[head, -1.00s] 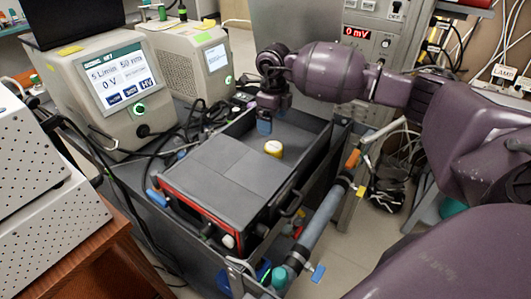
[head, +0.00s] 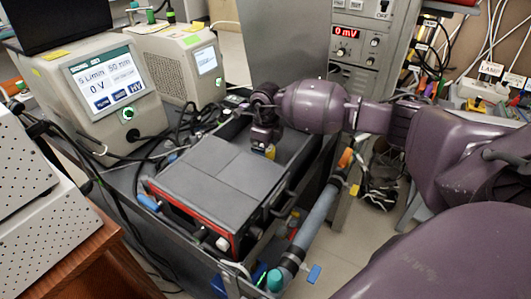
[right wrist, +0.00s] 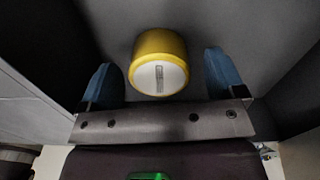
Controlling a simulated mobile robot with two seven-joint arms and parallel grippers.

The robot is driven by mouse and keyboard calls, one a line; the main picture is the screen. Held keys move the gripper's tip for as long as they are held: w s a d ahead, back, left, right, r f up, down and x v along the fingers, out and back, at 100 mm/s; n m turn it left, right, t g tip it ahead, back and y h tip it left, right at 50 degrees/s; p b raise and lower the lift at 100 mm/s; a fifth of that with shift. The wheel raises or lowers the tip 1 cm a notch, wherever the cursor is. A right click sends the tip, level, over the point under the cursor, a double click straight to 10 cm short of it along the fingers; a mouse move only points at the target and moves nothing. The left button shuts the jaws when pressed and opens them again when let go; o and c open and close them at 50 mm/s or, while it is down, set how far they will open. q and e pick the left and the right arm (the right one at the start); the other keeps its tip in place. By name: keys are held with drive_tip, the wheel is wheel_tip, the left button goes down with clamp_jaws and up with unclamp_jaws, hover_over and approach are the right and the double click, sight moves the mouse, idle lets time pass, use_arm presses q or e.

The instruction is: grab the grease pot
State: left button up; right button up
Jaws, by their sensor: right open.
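The grease pot is a small yellow pot with a white lid. In the right wrist view the grease pot (right wrist: 159,62) lies between the two blue fingertips of my right gripper (right wrist: 163,78), with a gap on each side. In the head view only a yellow bit of the grease pot (head: 270,151) shows, mostly hidden by my right gripper (head: 263,148). My right gripper is open and points down into the dark tray (head: 300,165) beside the grey box. My left gripper is not in view.
Two instruments with screens (head: 98,90) stand at the back left. A tall grey panel (head: 280,45) rises behind.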

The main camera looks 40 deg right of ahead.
drive_tip(key=shift+f, duration=0.5)
drive_tip(key=shift+c, duration=0.5)
drive_tip(key=c, duration=1)
drive_tip(key=shift+o, duration=0.2)
drive_tip(key=shift+r, duration=0.1)
